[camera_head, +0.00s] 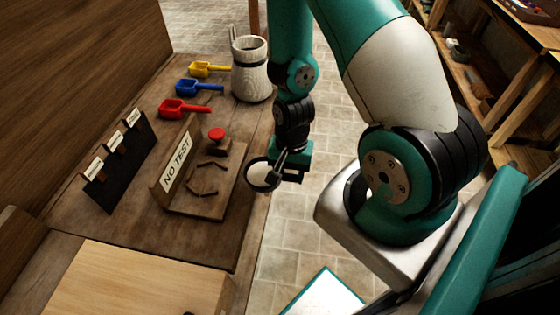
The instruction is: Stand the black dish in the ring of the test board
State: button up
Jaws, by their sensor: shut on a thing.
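The black dish (262,175) is round with a dark rim and a pale inside. It is in my gripper (277,172), which is shut on its right edge. The dish is over the right edge of the bench, just right of the test board. The test board (228,192) is a wooden base with an upright back reading "NO TEST" and a red knob (216,133) at its far end. The ring (209,178) is a set of short dark segments on the base, with nothing inside it. The gap between dish and board is hard to judge.
Red (184,108), blue (198,87) and yellow (208,69) scoops lie on the bench behind the board. A white jug (251,70) stands at the back right. A black rack with labels (122,165) is left. A pale wooden block (130,280) is in front.

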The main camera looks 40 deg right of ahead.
jog(key=shift+w+a+f+b, duration=0.2)
jog(key=shift+w+b, duration=0.1)
jog(key=shift+b, duration=0.05)
jog(key=w+a, duration=0.3)
jog(key=w, duration=0.1)
jog(key=w+a+b, duration=0.1)
jog(key=w+a, duration=0.2)
jog(key=w, duration=0.1)
jog(key=w+a+f+b, duration=0.1)
jog(key=w+a, duration=0.2)
jog(key=w, duration=0.1)
jog(key=shift+w+a+f, duration=0.1)
jog(key=shift+f+b, duration=0.65)
jog(key=shift+f, duration=0.15)
jog(key=o, duration=1.1)
jog(key=shift+r, duration=0.1)
jog(key=r, duration=0.5)
jog(key=d+r, duration=0.1)
jog(key=r, duration=0.5)
jog(key=w+r, duration=0.1)
jog(key=r, duration=0.5)
jog(key=shift+d+b, duration=0.35)
jog(key=shift+d, duration=0.05)
